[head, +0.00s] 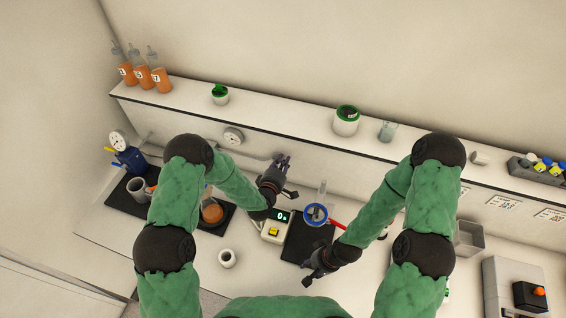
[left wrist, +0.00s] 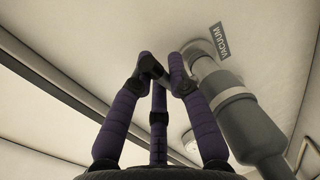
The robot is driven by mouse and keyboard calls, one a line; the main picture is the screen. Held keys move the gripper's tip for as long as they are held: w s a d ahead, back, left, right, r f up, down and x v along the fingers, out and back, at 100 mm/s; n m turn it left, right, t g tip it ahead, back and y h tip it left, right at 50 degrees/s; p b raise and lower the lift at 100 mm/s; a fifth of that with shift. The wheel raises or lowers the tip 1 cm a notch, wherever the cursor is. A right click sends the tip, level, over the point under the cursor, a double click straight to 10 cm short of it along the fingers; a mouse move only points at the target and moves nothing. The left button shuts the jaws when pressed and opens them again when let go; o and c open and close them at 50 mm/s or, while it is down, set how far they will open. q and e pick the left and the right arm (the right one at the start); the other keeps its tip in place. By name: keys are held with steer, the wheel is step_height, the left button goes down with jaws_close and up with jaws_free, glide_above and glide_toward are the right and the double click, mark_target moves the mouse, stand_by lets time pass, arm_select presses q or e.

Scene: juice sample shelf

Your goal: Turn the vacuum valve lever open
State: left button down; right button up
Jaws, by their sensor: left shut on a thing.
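My left gripper (head: 281,165) is at the wall below the shelf, where a grey pipe ends. In the left wrist view its purple and black fingers (left wrist: 160,66) are close together, shut on the vacuum valve lever, which they mostly hide. Beside them is the grey valve body and pipe (left wrist: 244,118), which meets the wall next to a dark VACUUM label (left wrist: 220,40). The lever's angle cannot be told. My right gripper (head: 316,265) is low over the front of the counter, away from the valve; its finger opening is unclear.
A scale (head: 274,230), a blue-rimmed vessel (head: 315,212) on a dark mat and a small cup (head: 227,258) stand below my arms. A gauge (head: 233,136) is on the wall. Orange bottles (head: 142,76) and jars (head: 346,121) line the shelf (head: 270,107).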

arm_select(q)
steer(key=shift+a+f+m+h+b, duration=0.1)
steer(key=shift+a+m+h+b, duration=0.05)
steer(key=shift+m+h+b, duration=0.4)
arm_select(e)
steer(key=shift+f, duration=0.85)
arm_select(q)
steer(key=shift+s+g+h, duration=0.15)
steer(key=shift+g+h, duration=0.1)
steer(key=shift+g, duration=0.05)
arm_select(e)
steer(key=shift+f, duration=0.2)
arm_select(q)
steer(key=c, duration=1.2)
jaws_free()
steer(key=shift+o, duration=0.2)
steer(key=shift+s, duration=0.1)
steer(key=v, duration=1.2)
